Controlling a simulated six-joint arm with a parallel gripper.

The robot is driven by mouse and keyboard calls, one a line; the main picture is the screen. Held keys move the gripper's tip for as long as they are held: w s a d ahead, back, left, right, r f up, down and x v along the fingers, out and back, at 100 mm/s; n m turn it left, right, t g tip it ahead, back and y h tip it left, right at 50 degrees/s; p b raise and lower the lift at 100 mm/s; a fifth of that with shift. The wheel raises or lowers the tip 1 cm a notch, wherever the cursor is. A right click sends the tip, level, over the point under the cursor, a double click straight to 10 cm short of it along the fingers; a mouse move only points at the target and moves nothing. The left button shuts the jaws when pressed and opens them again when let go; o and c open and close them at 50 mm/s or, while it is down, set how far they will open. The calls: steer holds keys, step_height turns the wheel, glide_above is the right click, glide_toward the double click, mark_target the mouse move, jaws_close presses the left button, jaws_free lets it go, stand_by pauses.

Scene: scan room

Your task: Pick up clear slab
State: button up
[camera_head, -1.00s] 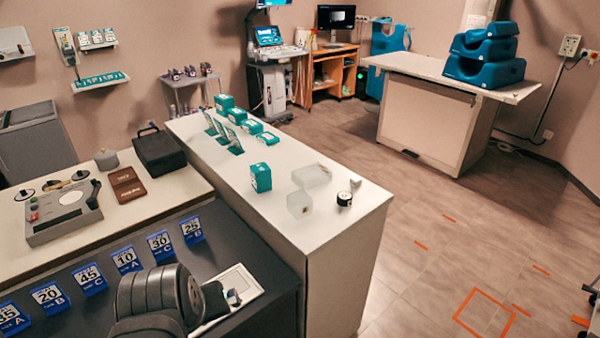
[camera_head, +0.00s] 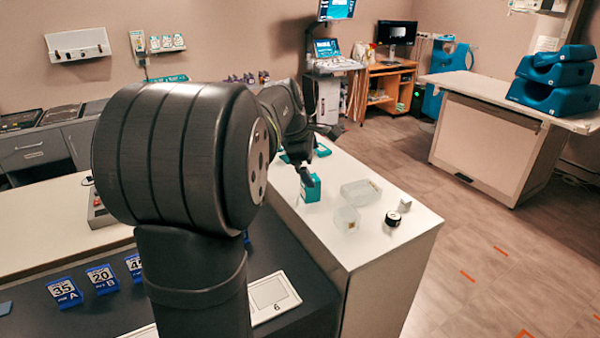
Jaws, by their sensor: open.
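The clear slab (camera_head: 361,192) is a flat, see-through block lying on the white counter top, right of my gripper. A clear cube (camera_head: 346,218) stands close in front of it. My gripper (camera_head: 318,158) is open over the counter, near a green-and-white box (camera_head: 311,188), left of and apart from the slab. My arm hides part of the gripper, and whether a finger touches the box cannot be told.
A small black-and-white cylinder (camera_head: 392,218) and a small pale block (camera_head: 404,205) stand right of the cube, near the right edge of the white counter (camera_head: 380,250). More green boxes are partly hidden behind my arm.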

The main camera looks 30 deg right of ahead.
steer(key=w+d+f+n+g+h, duration=0.1)
steer(key=w+d+f+n, duration=0.25)
steer(key=d, duration=0.45)
steer(key=w+d+f+n+g, duration=0.1)
steer(key=w+d+f+n, duration=0.25)
steer(key=d, duration=0.45)
glide_above(361, 188)
steer(key=a, duration=0.3)
steer(key=shift+m, duration=0.4)
step_height(361, 188, down, 10)
steer(key=shift+w, duration=0.15)
steer(key=shift+x, duration=2.8)
steer(key=shift+a, duration=0.1)
steer(key=c, duration=1.3)
steer(key=shift+r, duration=0.1)
